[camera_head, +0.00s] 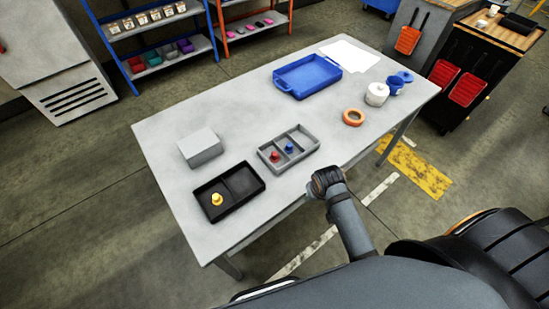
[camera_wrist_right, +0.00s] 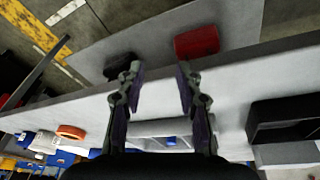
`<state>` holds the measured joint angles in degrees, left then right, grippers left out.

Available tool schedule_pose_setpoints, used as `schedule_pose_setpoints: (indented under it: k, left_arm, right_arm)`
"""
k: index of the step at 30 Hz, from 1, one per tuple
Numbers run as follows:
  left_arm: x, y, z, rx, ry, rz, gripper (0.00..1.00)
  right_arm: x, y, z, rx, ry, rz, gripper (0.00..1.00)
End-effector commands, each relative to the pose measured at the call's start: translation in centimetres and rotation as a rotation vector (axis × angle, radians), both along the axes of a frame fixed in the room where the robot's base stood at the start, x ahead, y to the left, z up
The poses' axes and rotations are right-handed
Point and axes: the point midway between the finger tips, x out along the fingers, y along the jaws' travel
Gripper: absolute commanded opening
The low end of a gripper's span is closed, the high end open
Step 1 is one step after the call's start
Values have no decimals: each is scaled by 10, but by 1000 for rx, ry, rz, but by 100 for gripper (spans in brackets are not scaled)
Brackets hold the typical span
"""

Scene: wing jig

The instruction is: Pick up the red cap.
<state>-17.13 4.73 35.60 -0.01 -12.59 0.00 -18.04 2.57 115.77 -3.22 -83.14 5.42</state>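The red cap (camera_head: 275,155) stands in the left compartment of a small grey tray (camera_head: 268,165) on the table. A blue cap (camera_head: 289,148) stands in the compartment to its right. My right gripper (camera_head: 316,186) is at the table's near edge, to the lower right of the grey tray and apart from the red cap. In the right wrist view my right gripper (camera_wrist_right: 158,80) is open, with nothing between its fingers. The grey tray's side shows behind the fingers there, and the red cap is hidden. My left gripper is in neither view.
A black tray (camera_head: 256,188) with a yellow cap (camera_head: 217,199) and a grey box (camera_head: 200,147) lie left of the grey tray. An orange ring (camera_head: 353,117), white pot (camera_head: 376,95) and blue tray (camera_head: 307,76) lie farther right and back. The table's middle is clear.

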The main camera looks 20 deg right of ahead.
Motion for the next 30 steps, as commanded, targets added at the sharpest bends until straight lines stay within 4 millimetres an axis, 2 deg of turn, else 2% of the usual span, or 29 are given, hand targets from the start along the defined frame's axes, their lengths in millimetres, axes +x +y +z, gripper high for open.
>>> schedule_pose_setpoints:
  k: [3,8,15,18,22,25,30]
  left_arm:
    - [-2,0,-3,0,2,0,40]
    - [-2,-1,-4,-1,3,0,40]
    - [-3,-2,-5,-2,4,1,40]
    - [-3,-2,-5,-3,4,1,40]
    - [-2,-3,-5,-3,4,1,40]
    - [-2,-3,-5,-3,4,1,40]
    - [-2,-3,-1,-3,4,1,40]
  right_arm:
    - [31,8,20,21,1,-75,35]
    - [76,22,40,52,22,-177,35]
    - [152,63,79,97,66,-303,35]
    - [175,80,99,102,81,-335,35]
    - [186,89,111,102,91,-354,35]
    - [187,90,111,102,93,-357,35]
    - [189,86,86,98,96,-356,35]
